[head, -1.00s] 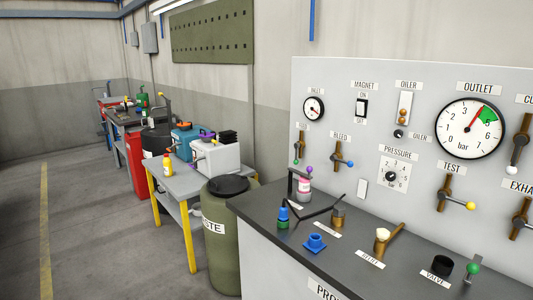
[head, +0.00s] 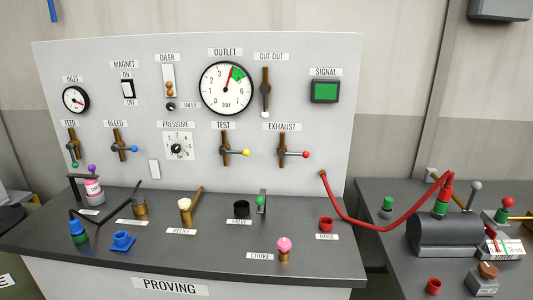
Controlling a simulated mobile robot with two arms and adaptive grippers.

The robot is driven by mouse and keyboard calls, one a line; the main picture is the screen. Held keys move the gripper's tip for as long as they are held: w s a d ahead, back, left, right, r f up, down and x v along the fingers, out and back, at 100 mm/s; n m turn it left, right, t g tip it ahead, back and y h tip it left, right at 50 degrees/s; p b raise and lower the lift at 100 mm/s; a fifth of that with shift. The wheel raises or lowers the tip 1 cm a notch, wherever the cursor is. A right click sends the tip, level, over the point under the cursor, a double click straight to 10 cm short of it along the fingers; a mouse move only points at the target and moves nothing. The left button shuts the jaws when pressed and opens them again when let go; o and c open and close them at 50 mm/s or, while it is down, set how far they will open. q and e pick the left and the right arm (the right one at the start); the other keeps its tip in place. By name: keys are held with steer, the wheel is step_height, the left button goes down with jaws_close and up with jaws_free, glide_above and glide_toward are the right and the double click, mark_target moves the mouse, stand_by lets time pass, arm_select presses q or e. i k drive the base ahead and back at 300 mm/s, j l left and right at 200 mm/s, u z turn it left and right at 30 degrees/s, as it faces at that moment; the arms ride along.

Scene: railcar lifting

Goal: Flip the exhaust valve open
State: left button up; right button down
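The exhaust valve (head: 283,151) is on the upright grey panel, under the EXHAUST label, in the head view. It has a brass vertical body and a handle that points right, ending in a red knob (head: 305,155). The similar test valve (head: 226,150) is to its left, with a yellow knob and its handle also pointing right. The cut-out valve (head: 265,90) is above, its white-tipped handle hanging down. Neither of my grippers shows in the head view.
The outlet gauge (head: 226,88) has its needle near the green sector. The bench (head: 150,255) in front holds a choke fitting with a pink top (head: 284,247), a red hose (head: 350,218) and several other fittings. A second bench with a dark cylinder (head: 440,235) stands right.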

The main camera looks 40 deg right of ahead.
mark_target(281, 153)
steer(key=z, duration=1.6)
